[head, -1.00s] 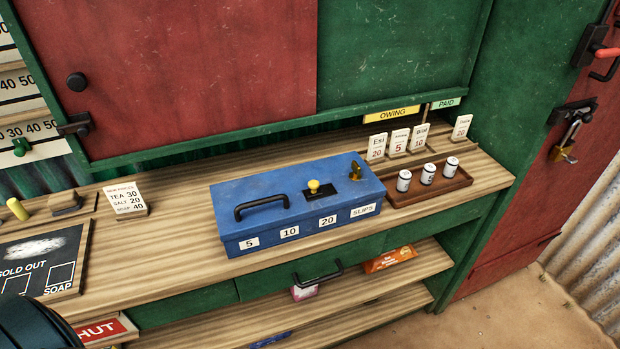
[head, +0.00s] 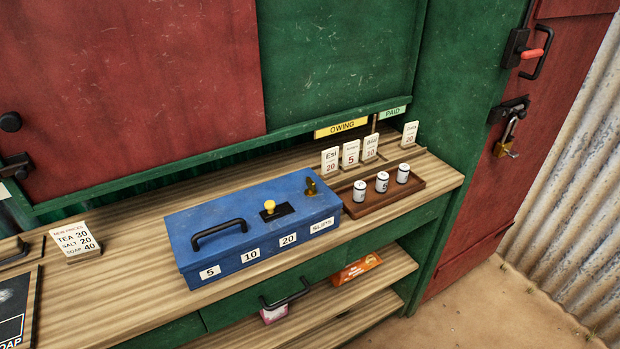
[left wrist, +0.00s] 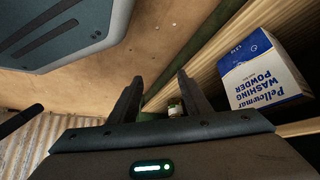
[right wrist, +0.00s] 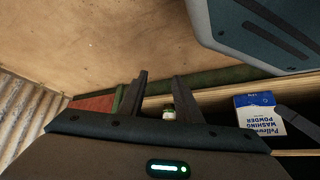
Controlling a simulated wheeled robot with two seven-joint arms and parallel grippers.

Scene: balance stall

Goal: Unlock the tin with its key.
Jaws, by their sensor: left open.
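The tin is a blue box (head: 225,220) on the wooden counter in the head view. Its lid has a black handle and a yellow knob (head: 269,206) on a black plate. A small brass piece (head: 311,187), perhaps the key, stands at the lid's right end; I cannot tell whether it sits in a lock. Number labels and a SLIPS label run along the front. My left gripper (left wrist: 160,75) is open and empty in the left wrist view, away from the tin. My right gripper (right wrist: 160,76) is open and empty in the right wrist view. Neither shows in the head view.
A wooden tray (head: 415,186) with three small white canisters stands right of the tin, below upright name cards (head: 351,153). A price card (head: 75,240) stands to the left. A padlock (head: 507,140) hangs on the red door. A washing powder box (left wrist: 260,70) shows in both wrist views.

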